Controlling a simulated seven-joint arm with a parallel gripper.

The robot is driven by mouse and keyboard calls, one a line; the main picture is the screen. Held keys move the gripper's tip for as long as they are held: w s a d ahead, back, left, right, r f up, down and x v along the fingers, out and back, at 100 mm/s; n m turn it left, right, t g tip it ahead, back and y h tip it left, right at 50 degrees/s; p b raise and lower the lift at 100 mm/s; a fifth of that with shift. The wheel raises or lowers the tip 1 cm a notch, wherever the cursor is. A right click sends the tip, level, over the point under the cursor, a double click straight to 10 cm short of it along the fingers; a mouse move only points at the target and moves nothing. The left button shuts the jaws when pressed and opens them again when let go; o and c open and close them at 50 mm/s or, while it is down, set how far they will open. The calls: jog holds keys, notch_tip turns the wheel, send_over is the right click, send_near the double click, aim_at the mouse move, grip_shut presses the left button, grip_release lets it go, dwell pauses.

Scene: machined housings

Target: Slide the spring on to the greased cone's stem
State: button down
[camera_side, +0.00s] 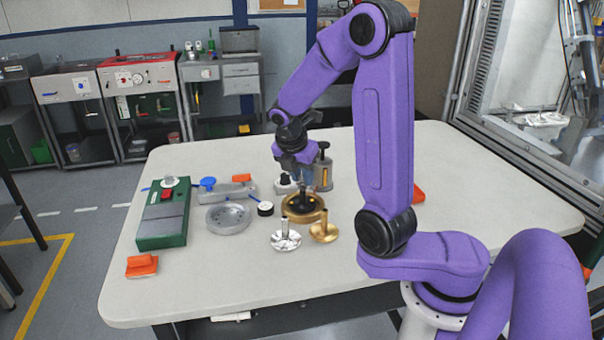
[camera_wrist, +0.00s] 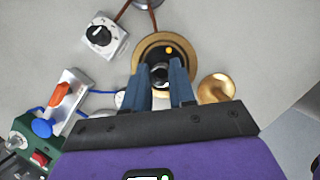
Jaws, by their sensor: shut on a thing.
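My gripper (camera_wrist: 165,88) points down over a brass ring-shaped housing (camera_side: 289,213), which also shows in the wrist view (camera_wrist: 141,58). A black cone (camera_side: 303,207) sits inside the housing; an orange spot shows on it in the wrist view (camera_wrist: 169,50). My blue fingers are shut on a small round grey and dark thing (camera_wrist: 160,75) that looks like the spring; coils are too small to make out. It is over the cone's middle. I cannot tell whether it is around the stem or above it. The fingers hide part of the cone.
A silver cone (camera_side: 286,241) and a brass cone (camera_side: 324,232) stand stem-up in front of the housing. A grey perforated dish (camera_side: 228,218) lies left, a green box (camera_side: 163,220) farther left. A grey pump-like canister (camera_side: 323,175) stands close behind. The table's front is mostly clear.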

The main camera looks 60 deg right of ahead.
jog(key=shift+f, duration=0.25)
dwell(0.4)
jog(key=shift+c, duration=1.9)
grip_release()
notch_tip(320, 180, up, 8)
